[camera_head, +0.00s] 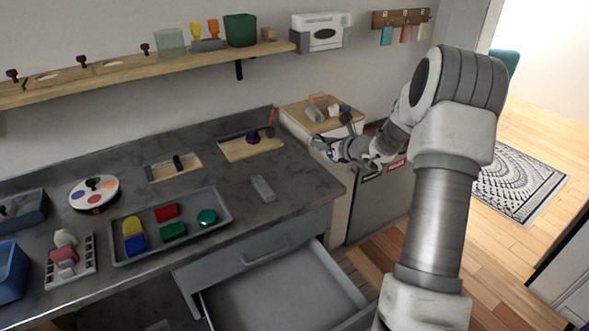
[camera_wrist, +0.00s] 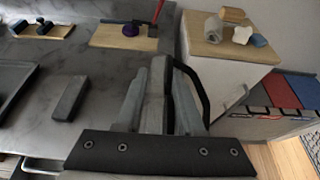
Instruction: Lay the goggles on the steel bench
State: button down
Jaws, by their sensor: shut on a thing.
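My gripper (camera_head: 327,149) is shut on a thin dark thing, likely the goggles. In the wrist view, a black curved strap (camera_wrist: 194,82) arches out beside the fingers of my gripper (camera_wrist: 160,75). Most of the held thing is hidden between the fingers, so its lenses cannot be made out. The grey mottled worktop (camera_head: 240,195), probably the steel bench, runs along the wall; it also shows in the wrist view (camera_wrist: 95,68). My gripper is over or near its right end, close to the wooden-topped cabinet; the height above it is unclear.
A grey bar (camera_head: 263,188) lies on the worktop, with bare surface around it. A tray (camera_head: 222,222) of coloured blocks is further left. A wooden board (camera_head: 235,152) lies behind. The cabinet (camera_head: 290,110) carries small objects. An open drawer (camera_head: 285,295) juts out below.

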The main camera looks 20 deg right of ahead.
jog(key=w+a+f, duration=0.1)
jog(key=a, duration=0.1)
jog(key=w+a+f+b, duration=0.1)
jog(key=a+f, duration=0.1)
jog(key=w+a+f, duration=0.2)
jog(key=a, duration=0.1)
jog(key=shift+w, duration=0.1)
jog(key=shift+f+b, duration=0.6)
jog(key=shift+f, duration=1.35)
jog(key=shift+f, duration=0.2)
jog(key=c, duration=0.5)
grip_release()
